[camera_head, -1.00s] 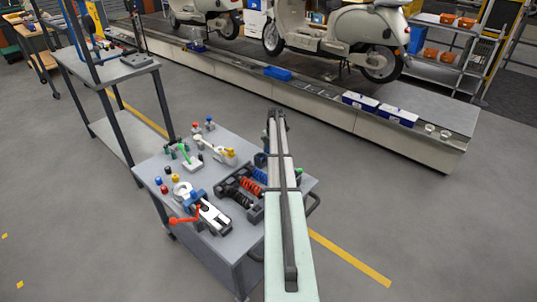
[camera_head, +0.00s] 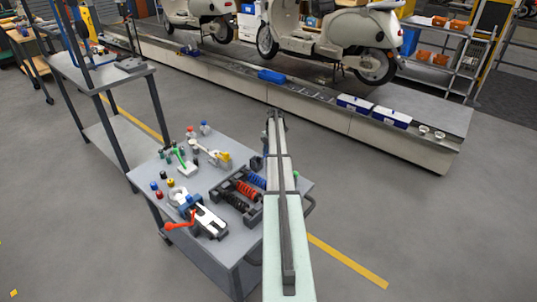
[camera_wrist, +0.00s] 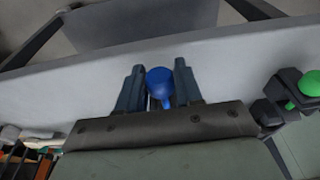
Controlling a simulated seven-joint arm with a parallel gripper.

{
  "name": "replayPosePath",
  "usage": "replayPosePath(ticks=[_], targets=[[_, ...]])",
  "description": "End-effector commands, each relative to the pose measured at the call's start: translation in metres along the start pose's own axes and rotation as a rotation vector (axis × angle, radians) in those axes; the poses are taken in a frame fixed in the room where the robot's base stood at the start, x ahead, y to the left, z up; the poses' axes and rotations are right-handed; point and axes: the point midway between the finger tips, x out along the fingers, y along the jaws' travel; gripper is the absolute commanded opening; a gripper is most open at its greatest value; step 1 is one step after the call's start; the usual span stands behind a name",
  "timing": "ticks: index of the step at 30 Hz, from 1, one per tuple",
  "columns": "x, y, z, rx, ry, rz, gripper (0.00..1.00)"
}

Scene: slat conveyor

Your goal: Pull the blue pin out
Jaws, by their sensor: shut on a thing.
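The blue pin (camera_wrist: 159,84) shows in the wrist view as a round blue head with a narrower part below it. It sits between the two dark fingers of my gripper (camera_wrist: 158,76), which are shut on it. The pin's lower end is hidden, so I cannot tell whether it is still seated. A grey surface lies behind the fingers. In the head view my own arm covers most of the gripper and the pin, near the right side of the grey cart (camera_head: 225,245).
A green knob (camera_wrist: 308,84) on a dark mount is right of the gripper. The cart holds red and black springs in a dark rack (camera_head: 220,193), a red-handled clamp (camera_head: 180,219) and several coloured knobs. The conveyor (camera_head: 430,150) with scooters runs behind; open floor lies right.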

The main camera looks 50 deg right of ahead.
Motion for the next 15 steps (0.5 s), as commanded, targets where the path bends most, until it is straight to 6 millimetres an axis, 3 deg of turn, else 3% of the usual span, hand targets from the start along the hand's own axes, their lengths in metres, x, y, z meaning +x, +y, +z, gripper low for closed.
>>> replayPosePath(ticks=[3,4,6,8,15], targets=[[-0.0014,0.0002,0.0039,0.002,-0.007,0.002,0.05],[-0.0014,0.0002,0.0040,0.002,-0.008,0.002,0.38],[-0.0013,0.0001,0.0039,0.002,-0.007,0.002,0.45],[-0.0012,0.0002,0.0035,0.002,-0.006,0.002,0.50],[-0.0010,0.0001,0.0024,0.001,-0.004,0.001,0.51]])
